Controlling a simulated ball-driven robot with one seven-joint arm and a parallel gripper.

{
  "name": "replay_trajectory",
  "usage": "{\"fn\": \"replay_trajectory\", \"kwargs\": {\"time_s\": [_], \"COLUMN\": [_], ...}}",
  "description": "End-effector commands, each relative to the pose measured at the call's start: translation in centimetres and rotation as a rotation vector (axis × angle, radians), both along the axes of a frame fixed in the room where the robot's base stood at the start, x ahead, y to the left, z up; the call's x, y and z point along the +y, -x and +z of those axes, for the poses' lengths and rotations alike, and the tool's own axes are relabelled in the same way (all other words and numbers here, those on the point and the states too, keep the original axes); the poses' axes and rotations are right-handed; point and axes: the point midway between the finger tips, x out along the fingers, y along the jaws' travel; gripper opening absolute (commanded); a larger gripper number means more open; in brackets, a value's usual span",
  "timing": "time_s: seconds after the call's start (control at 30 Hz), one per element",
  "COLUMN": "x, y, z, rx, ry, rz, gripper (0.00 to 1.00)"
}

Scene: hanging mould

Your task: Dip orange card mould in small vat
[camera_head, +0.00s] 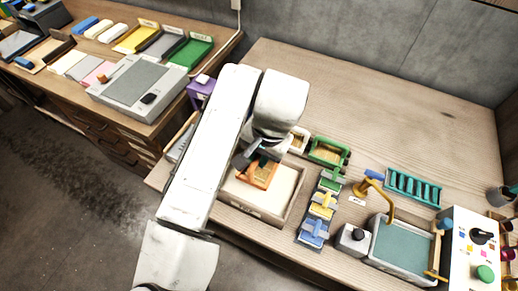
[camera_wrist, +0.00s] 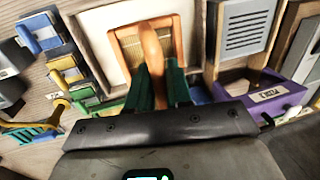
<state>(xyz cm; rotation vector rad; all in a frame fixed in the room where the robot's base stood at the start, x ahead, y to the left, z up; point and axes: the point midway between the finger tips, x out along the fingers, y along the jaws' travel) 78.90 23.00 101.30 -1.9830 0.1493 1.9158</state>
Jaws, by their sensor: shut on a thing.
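The orange card mould (camera_head: 262,174) has an orange frame and a tan mesh. It also shows in the wrist view (camera_wrist: 128,42), with its upright orange handle between my fingers. My gripper (camera_head: 262,158) is shut on that handle; its green fingers show in the wrist view (camera_wrist: 156,88). The mould is over the pale filling of a wooden-rimmed vat (camera_head: 292,212), nearer its back side. The label on the vat is too small to read. I cannot tell whether the mould touches the filling. My arm hides the vat's left part.
Right of the vat stand blue, yellow and green moulds (camera_head: 322,205) in a row. A green-framed mould (camera_head: 329,151) lies behind. Further right are a teal basin (camera_head: 402,243), a teal rack (camera_head: 412,187) and a control box (camera_head: 475,250). A purple box (camera_head: 200,90) is behind my arm.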

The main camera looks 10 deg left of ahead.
Motion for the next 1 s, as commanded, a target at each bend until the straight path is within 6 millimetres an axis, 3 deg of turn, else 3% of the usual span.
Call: {"fn": "replay_trajectory", "kwargs": {"time_s": [1.0], "x": [0.0], "y": [0.0], "z": [-8.1], "rx": [0.0], "ry": [0.001], "rz": [0.001], "gripper": [0.0]}}
